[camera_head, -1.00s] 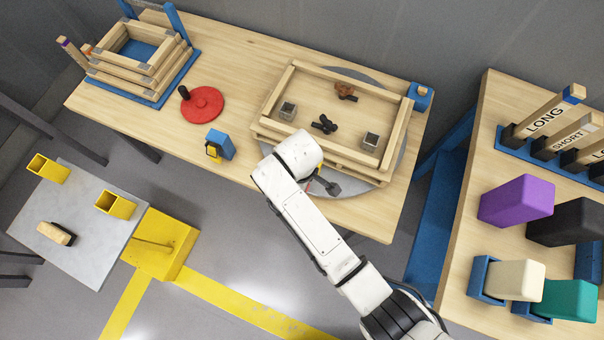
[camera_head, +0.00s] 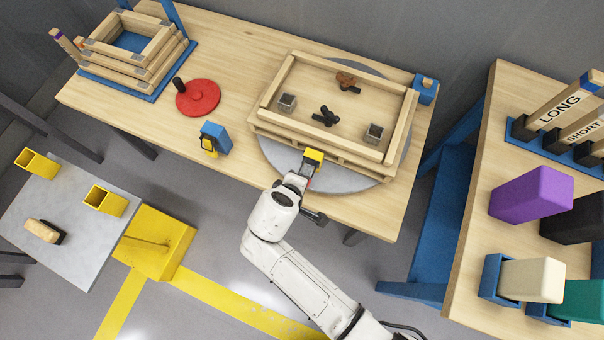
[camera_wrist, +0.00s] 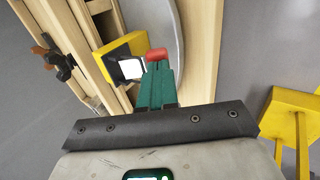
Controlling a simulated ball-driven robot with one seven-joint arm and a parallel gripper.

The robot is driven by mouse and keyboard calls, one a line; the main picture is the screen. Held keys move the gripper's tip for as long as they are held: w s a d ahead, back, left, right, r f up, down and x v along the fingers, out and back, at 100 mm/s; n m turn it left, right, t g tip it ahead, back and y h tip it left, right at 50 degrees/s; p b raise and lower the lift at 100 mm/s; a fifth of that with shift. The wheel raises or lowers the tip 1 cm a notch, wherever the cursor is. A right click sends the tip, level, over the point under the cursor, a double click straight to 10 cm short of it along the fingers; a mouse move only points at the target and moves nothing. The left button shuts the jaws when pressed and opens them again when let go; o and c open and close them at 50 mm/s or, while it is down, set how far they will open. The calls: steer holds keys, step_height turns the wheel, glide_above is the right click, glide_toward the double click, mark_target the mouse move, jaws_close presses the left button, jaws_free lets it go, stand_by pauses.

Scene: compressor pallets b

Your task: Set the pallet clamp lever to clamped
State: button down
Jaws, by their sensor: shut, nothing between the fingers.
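The pallet clamp appears as a yellow block (camera_head: 313,157) at the front edge of the wooden pallet frame (camera_head: 275,133). In the wrist view, the yellow block (camera_wrist: 134,45) has a dark and pale part on its near side. A small red piece (camera_wrist: 156,54), apparently the lever's grip, lies right at the tips of my green fingers. My gripper (camera_wrist: 157,70) is shut and empty, with its fingers side by side. In the head view, my gripper (camera_head: 308,181) is just in front of the clamp. I cannot tell whether it touches the red piece or how the lever is set.
The pallet stands on a grey round plate (camera_head: 340,183) on the wooden table (camera_head: 235,75). Small parts lie inside its frame. A red disc (camera_head: 199,98) and a blue-and-yellow device (camera_head: 214,139) are to the left. A blue block (camera_head: 425,88) is at the right corner.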

step_height(320, 180, down, 3)
steer(key=t+b, duration=0.1)
steer(key=b, duration=0.2)
steer(key=t+h+b, duration=0.1)
steer(key=t+b, duration=0.1)
steer(key=b, duration=0.1)
steer(key=shift+f+t+b, duration=0.2)
steer(key=shift+t+b, duration=0.1)
steer(key=t+b, duration=0.1)
steer(key=b, duration=0.1)
steer(key=t+h+b, duration=0.1)
steer(key=shift+w+d+f+b, duration=0.1)
steer(key=shift+w+f+b, duration=0.25)
steer(key=shift+f+b, duration=0.05)
steer(key=shift+r+p, duration=0.35)
steer(key=shift+r, duration=0.1)
steer(key=shift+r+p, duration=0.65)
steer(key=shift+r, duration=0.15)
